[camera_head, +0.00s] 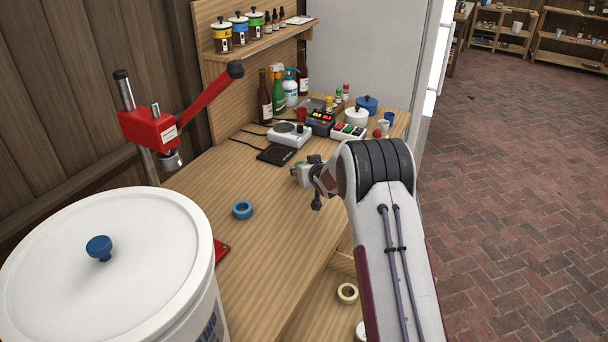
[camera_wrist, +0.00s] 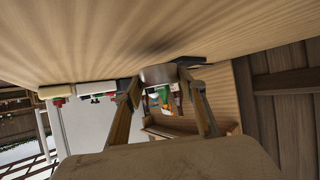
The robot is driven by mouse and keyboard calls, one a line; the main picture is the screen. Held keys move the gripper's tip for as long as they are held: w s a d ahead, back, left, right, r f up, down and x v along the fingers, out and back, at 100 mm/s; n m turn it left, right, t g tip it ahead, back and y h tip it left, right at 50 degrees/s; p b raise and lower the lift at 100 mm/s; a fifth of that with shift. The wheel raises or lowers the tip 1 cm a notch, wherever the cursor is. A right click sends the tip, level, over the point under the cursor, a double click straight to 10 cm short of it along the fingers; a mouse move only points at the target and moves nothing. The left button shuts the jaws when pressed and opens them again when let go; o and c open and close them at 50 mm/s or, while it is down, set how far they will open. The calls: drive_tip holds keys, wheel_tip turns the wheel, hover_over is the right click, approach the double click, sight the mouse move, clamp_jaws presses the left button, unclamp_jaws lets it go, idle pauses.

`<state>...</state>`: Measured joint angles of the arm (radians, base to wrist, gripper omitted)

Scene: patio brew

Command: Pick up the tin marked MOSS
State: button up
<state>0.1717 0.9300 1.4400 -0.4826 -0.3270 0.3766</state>
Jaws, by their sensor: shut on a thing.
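My gripper (camera_head: 309,174) is low over the middle of the wooden bench, right of the blue tape roll, and is shut on a small round tin. In the wrist view the tin (camera_wrist: 158,73) sits between the two fingertips as a short grey-brown cylinder, close to the bench top. In the head view a small grey-green part of the tin (camera_head: 299,173) shows at the fingertips. I cannot read any marking on it, so I cannot tell whether it says MOSS. Whether it touches the bench is unclear.
A blue tape roll (camera_head: 242,210) lies on the bench (camera_head: 265,250). A black scale (camera_head: 277,155) and a white hot plate (camera_head: 290,135) stand beyond my gripper, with bottles behind. A large white bucket (camera_head: 150,250) and a red lever press (camera_head: 150,130) are at left.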

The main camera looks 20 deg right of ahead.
drive_tip(key=shift+r, duration=3.55)
